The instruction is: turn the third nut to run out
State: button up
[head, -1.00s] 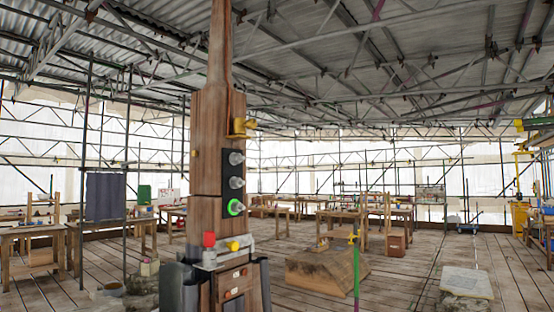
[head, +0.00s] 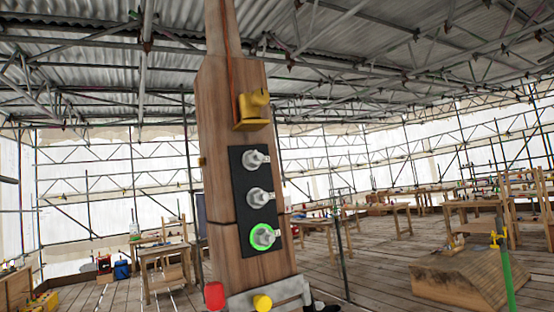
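A wooden spire post (head: 222,150) stands upright just left of the middle. A black plate (head: 240,178) on its face carries three metal nuts in a column: a top nut (head: 256,159), a middle nut (head: 260,197) and a bottom nut (head: 264,236). A bright green ring (head: 255,243) surrounds the bottom nut. A yellow bracket (head: 252,110) sits on the post above the plate. My gripper does not show in the head view, so its state is hidden.
A red knob (head: 214,296) and a yellow knob (head: 262,302) sit on a grey clamp (head: 285,292) low on the post. A wooden block (head: 460,281) and a green pole (head: 507,278) stand at right. Workbenches and scaffolding lie beyond. Some plank floor between is clear.

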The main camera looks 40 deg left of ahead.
aim_at(248, 162)
jog(key=u, duration=0.4)
jog(key=i, duration=1.05)
jog(key=u, duration=0.6)
